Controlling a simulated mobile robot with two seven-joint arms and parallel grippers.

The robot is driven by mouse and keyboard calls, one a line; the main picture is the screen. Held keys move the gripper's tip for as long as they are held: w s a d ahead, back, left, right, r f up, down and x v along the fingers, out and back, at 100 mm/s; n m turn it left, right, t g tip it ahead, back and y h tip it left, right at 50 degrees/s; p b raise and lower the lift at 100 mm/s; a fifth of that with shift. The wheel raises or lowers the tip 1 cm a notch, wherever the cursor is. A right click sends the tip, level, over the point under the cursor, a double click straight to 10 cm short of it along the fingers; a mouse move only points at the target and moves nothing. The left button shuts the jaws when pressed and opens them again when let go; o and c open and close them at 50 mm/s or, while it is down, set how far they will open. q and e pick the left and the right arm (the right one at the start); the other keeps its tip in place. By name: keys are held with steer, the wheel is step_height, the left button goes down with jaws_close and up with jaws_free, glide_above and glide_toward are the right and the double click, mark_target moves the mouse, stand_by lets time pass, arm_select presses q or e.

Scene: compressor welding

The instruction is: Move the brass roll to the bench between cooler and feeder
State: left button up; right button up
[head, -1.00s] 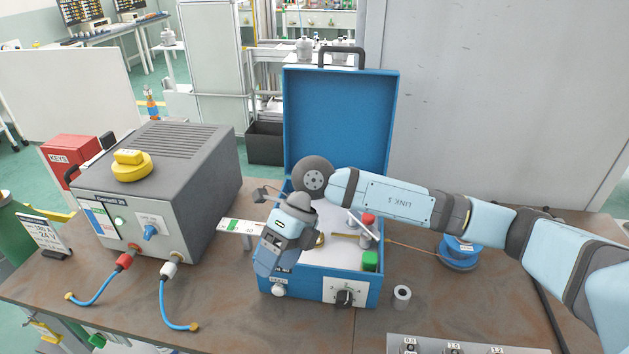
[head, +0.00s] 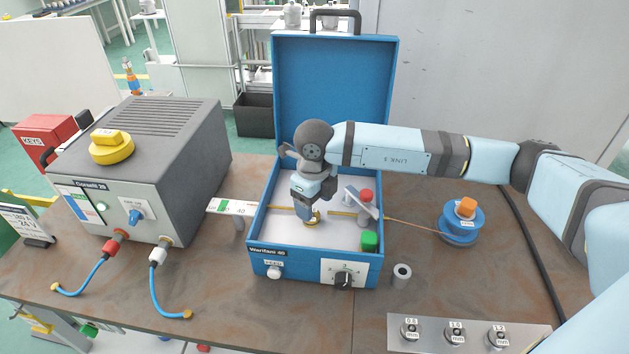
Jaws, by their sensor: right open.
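The blue feeder case (head: 262,250) stands open in the middle of the bench, its lid (head: 335,95) raised. Inside it, a small brass-coloured roll (head: 313,219) shows partly from behind my right gripper (head: 307,218). That gripper points down into the case, open, with its fingertips at the brass roll. I cannot tell whether they touch it. The grey cooler box (head: 195,180) stands to the left, with a yellow knob-like piece (head: 112,150) on top. Bare bench (head: 215,260) lies between cooler and feeder. My left gripper is not in view.
A small metal cylinder (head: 401,276), blue spool (head: 459,236) and marked tray (head: 470,345) are to the right. A grey lever (head: 360,203) crosses the case's right side.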

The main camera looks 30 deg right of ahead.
mark_target(314, 213)
step_height(314, 213, down, 4)
steer(key=shift+r, duration=0.15)
steer(key=shift+f, duration=0.4)
jaws_close()
stand_by(0.3)
steer(key=shift+r+p, duration=0.35)
